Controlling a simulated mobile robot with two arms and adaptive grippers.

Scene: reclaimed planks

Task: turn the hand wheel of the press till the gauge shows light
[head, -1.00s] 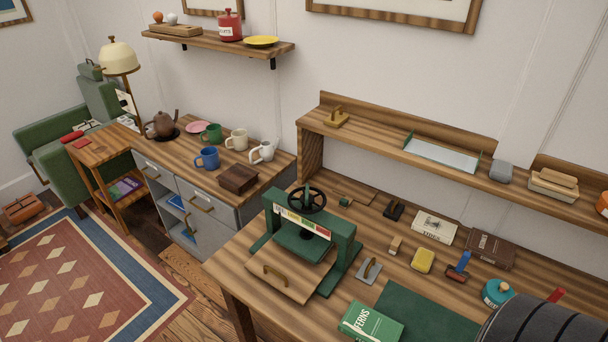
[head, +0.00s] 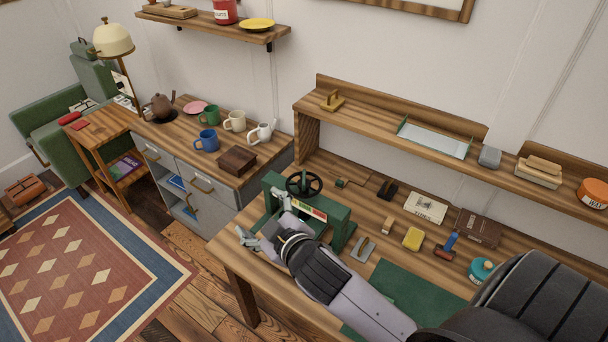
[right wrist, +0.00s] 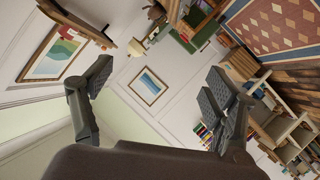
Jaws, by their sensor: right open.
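The green press (head: 341,222) stands on the workbench, with its black hand wheel (head: 304,184) on top, lying flat. The coloured gauge strip (head: 312,210) on its front beam shows only in part; my right arm hides the rest, and I cannot read a pointer. My right gripper (head: 262,222) is open and empty in front of the press, left of and lower in the picture than the wheel. Its spread fingers also show in the right wrist view (right wrist: 160,82), which holds neither press nor wheel. My left gripper is not in view.
Right of the press lie a grey metal piece with a handle (head: 363,249), a yellow block (head: 413,238), a book (head: 426,207) and a blue-handled tool (head: 450,244). A shelf (head: 375,118) runs behind. A cabinet with mugs and a brown box (head: 237,160) stands left.

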